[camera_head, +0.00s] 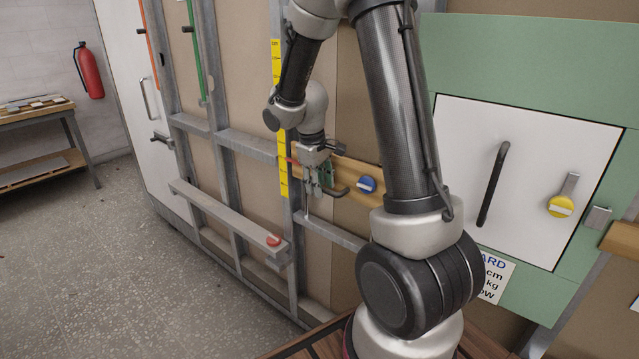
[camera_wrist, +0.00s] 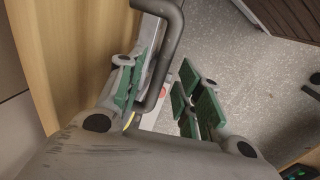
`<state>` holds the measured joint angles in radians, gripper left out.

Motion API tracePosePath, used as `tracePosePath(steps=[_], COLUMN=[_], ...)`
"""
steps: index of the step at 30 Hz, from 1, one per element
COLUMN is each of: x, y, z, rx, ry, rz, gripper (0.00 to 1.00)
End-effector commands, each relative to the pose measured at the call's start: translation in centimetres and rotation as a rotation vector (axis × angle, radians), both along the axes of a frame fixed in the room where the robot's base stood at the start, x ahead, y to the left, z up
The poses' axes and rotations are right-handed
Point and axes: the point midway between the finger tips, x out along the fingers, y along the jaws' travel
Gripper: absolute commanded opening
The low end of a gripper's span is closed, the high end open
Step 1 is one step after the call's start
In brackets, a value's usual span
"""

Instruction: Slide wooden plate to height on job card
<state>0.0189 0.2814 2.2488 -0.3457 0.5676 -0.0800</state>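The wooden plate (camera_head: 352,170) spans the wall frame behind my arm. It has a blue knob (camera_head: 367,184) and a dark bent handle (camera_head: 336,191). In the wrist view the plate (camera_wrist: 78,45) fills the left side, and its dark handle (camera_wrist: 171,35) reaches between the green-padded fingers. My gripper (camera_head: 318,182) is at the plate's left end; in the wrist view the fingers (camera_wrist: 160,95) are apart, with the handle nearer the left finger. A yellow scale (camera_head: 281,130) runs upright just left.
A grey rail with a red knob (camera_head: 273,241) lies lower left. A white hatch (camera_head: 540,160) with a black handle and yellow knob (camera_head: 560,206) is at right. A workbench (camera_head: 38,115) and a fire extinguisher (camera_head: 89,72) stand far left. The floor at left is clear.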

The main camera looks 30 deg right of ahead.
Motion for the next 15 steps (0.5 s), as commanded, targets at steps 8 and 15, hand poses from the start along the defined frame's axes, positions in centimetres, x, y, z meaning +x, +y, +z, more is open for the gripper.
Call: tracePosePath(steps=[8,15], x=[0.0,0.0], y=[0.0,0.0], z=[0.04,0.06], rx=[0.0,0.0], ry=[0.0,0.0], rz=[-0.001,-0.001], gripper=[0.14,0.0])
